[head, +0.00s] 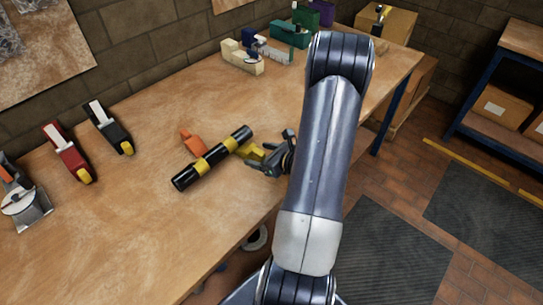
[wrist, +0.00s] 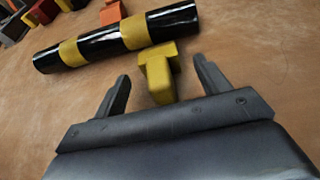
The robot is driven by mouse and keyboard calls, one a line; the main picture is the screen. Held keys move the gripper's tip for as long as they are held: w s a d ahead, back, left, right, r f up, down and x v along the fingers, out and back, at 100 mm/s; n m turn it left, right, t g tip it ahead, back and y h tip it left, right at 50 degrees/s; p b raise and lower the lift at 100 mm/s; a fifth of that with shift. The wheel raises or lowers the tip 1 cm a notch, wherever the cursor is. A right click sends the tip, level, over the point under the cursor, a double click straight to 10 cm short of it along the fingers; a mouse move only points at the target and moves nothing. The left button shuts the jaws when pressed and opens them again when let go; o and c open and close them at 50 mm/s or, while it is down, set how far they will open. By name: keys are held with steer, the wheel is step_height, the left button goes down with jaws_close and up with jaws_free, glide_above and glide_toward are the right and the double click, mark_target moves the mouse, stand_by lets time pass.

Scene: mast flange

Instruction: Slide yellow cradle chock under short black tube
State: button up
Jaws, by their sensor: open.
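The short black tube (head: 187,179) with yellow bands lies on the wooden table; it also crosses the upper part of the wrist view (wrist: 105,43). The yellow cradle chock (wrist: 158,81) sits right beside the tube's near side, close to one of its yellow bands. I cannot tell whether they touch or how far the chock reaches under. In the head view the chock (head: 250,151) is between the tube and my gripper (head: 264,153). My gripper is open, with its two fingers (wrist: 162,85) on either side of the chock's near end, and a gap shows at each side.
An orange chock (head: 192,142) stands at the tube's far side. Red (head: 69,155) and black (head: 108,128) tape dispensers stand at the left. More dispensers (head: 241,57) and a cardboard box (head: 388,22) are at the back. Bare table lies in front of the tube.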

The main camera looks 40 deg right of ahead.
steer(key=shift+x, duration=1.45)
steer(key=c, duration=1.1)
steer(key=o, duration=1.1)
steer(key=v, duration=1.1)
steer(key=shift+b, duration=0.35)
steer(key=shift+w+a, duration=0.1)
steer(key=shift+w, duration=0.1)
